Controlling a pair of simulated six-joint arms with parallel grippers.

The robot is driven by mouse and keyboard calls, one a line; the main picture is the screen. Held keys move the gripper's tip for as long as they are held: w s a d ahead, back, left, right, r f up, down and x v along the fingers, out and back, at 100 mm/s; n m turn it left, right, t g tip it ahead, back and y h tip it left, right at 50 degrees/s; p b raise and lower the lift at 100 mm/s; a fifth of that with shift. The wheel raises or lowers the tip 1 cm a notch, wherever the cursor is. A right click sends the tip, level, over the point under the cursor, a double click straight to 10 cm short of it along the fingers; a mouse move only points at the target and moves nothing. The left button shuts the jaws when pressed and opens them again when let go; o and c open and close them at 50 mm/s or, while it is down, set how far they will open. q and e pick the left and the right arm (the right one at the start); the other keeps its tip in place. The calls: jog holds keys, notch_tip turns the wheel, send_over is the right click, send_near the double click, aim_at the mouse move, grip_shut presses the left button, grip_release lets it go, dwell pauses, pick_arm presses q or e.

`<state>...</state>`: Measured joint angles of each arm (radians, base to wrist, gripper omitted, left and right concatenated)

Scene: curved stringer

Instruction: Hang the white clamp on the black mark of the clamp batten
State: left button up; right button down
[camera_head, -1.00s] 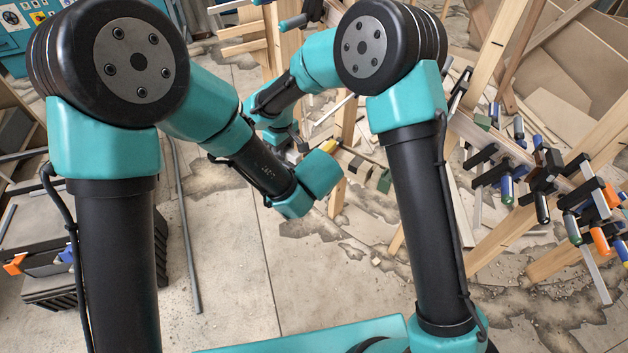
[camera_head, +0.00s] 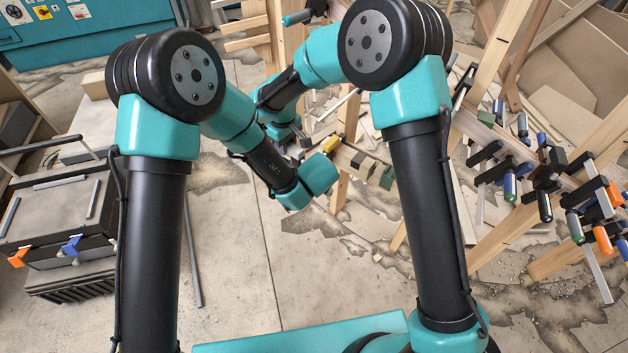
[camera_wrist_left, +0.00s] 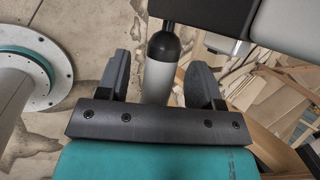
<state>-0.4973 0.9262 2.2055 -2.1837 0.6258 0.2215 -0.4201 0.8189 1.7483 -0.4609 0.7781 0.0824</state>
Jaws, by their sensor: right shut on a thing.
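The white clamp shows in the left wrist view as a pale handle (camera_wrist_left: 159,80) with a black collar, standing between my left fingers; the rest of it is hidden or cut off. My left gripper (camera_wrist_left: 160,82) is open around the handle, with a visible gap on each side. In the head view my left gripper is hidden behind its wrist. My right gripper (camera_head: 299,141) is small and partly hidden there, close to the left wrist, and shut on the clamp. The clamp batten (camera_head: 348,157) seems to run behind the wrists; its black mark cannot be made out.
Several clamps with coloured handles (camera_head: 545,180) hang on a wooden rack at the right. A dark case (camera_head: 60,225) stands at the left. The floor between is mostly clear.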

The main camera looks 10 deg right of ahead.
pick_arm(q)
grip_shut()
dwell(0.3)
pick_arm(e)
jog(key=c, duration=0.8)
grip_release()
notch_tip(320, 180, up, 12)
